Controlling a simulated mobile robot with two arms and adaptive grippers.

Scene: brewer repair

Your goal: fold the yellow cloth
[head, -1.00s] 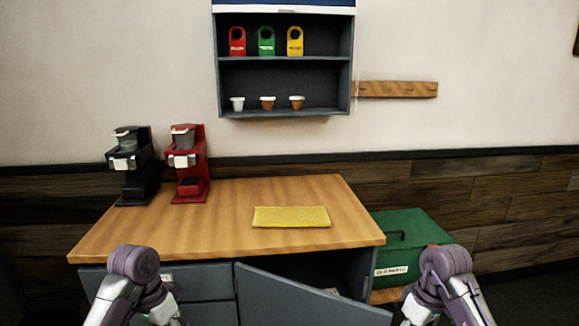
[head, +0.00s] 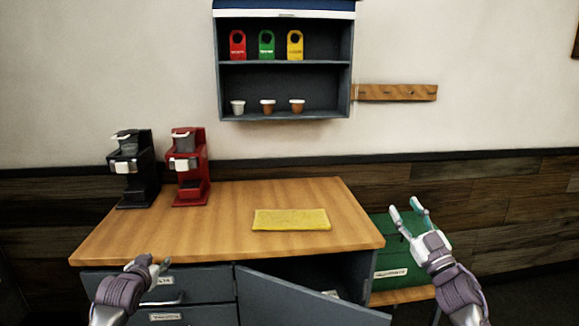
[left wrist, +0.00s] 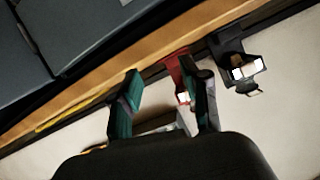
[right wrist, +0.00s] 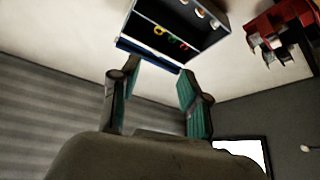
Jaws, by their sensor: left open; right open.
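The yellow cloth (head: 291,219) lies flat on the wooden counter (head: 215,195), right of its middle. It is a wide, short rectangle in the head view and shows as a thin yellow strip in the left wrist view (left wrist: 68,117). My left gripper (head: 160,263) is open and empty in front of the counter's left part, by the drawers. Its fingers also show apart in the left wrist view (left wrist: 165,85). My right gripper (head: 408,207) is open and empty, raised to the right of the counter, in front of the green box. Neither gripper touches the cloth.
A black brewer (head: 134,168) and a red brewer (head: 188,166) stand at the counter's back left. A cabinet door (head: 300,298) stands open below the counter. A green box (head: 391,262) is at the right. A wall shelf (head: 285,87) holds tags and cups. The counter around the cloth is clear.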

